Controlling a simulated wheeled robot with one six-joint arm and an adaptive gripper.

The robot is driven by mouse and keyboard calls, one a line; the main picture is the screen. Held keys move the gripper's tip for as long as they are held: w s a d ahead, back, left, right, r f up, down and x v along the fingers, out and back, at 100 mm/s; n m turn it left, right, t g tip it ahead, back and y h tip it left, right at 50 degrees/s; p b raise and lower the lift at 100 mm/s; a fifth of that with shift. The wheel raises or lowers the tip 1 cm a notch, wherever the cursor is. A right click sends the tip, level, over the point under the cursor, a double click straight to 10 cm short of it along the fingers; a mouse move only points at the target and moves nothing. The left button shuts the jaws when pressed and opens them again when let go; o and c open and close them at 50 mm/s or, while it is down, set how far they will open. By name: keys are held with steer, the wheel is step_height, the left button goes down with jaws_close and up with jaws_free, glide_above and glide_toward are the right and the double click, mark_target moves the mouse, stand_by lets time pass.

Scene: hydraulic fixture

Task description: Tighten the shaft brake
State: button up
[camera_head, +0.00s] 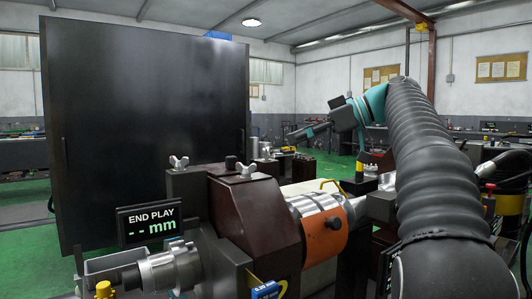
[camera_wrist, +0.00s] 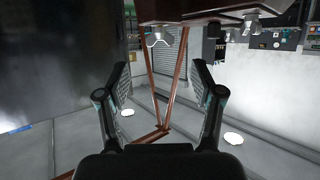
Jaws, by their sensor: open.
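The fixture has a dark red-brown housing (camera_head: 255,222) with a silver wing screw (camera_head: 246,170) on top. A second wing screw (camera_head: 179,163) stands on a dark block to its left. I cannot tell which part is the shaft brake. A steel shaft (camera_head: 318,203) with an orange collar (camera_head: 326,232) runs out to the right of the housing. My gripper (camera_head: 307,132) is raised behind and right of the housing, apart from it, pointing left. The wrist view shows its two fingers (camera_wrist: 161,78) spread wide with nothing between them.
A large black panel (camera_head: 145,130) stands upright behind the fixture at left. The END PLAY display (camera_head: 150,223) reads "-- mm". A silver cylinder (camera_head: 170,268) sits at front left, beside a yellow knob (camera_head: 104,289). Benches stand farther back. Air around my gripper looks clear.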

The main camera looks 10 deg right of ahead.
mark_target(267, 149)
steer(key=x, duration=0.8)
steer(key=shift+a+f+b, duration=0.15)
steer(key=shift+a+b, duration=0.05)
steer(key=shift+b, duration=0.15)
steer(key=c, duration=1.2)
